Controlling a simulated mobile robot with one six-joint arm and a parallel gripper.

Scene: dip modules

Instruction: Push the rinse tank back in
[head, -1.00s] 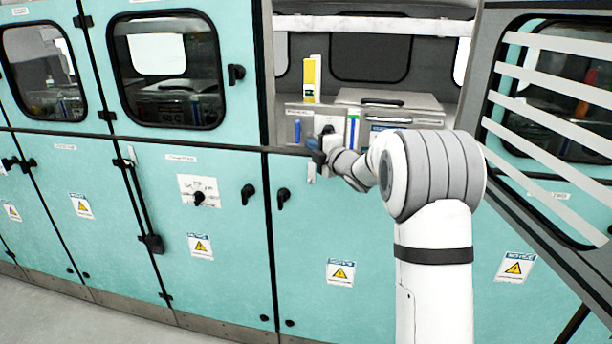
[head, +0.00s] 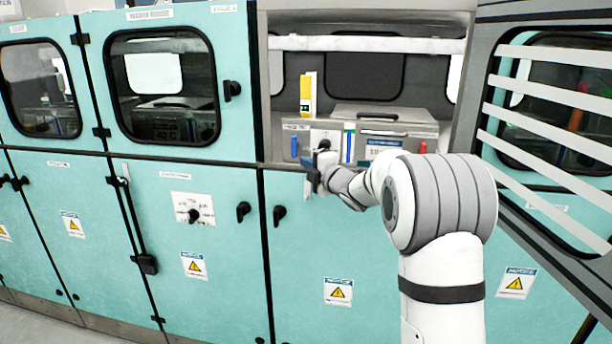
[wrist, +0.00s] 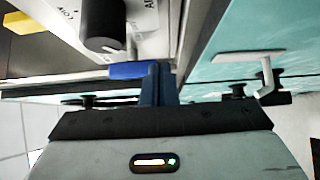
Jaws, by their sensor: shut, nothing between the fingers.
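Inside the open bay in the head view stands a lidded metal tank (head: 412,127) with a blue-and-white label on its front. Beside it on the left is a metal front panel (head: 300,127) with a black knob (head: 324,145). I cannot read the labels, so I cannot tell for sure which part is the rinse tank. My gripper (head: 312,180) is shut and empty, just below and in front of the knob. In the wrist view the closed fingers (wrist: 159,82) are close beside a blue piece (wrist: 127,71); contact is unclear. The knob also shows there (wrist: 103,25).
A yellow upright part (head: 307,93) stands behind the panel. The open slatted door (head: 545,130) hangs at the right of the bay. Teal cabinet doors (head: 340,240) with black handles lie below. Grey floor shows at the lower left.

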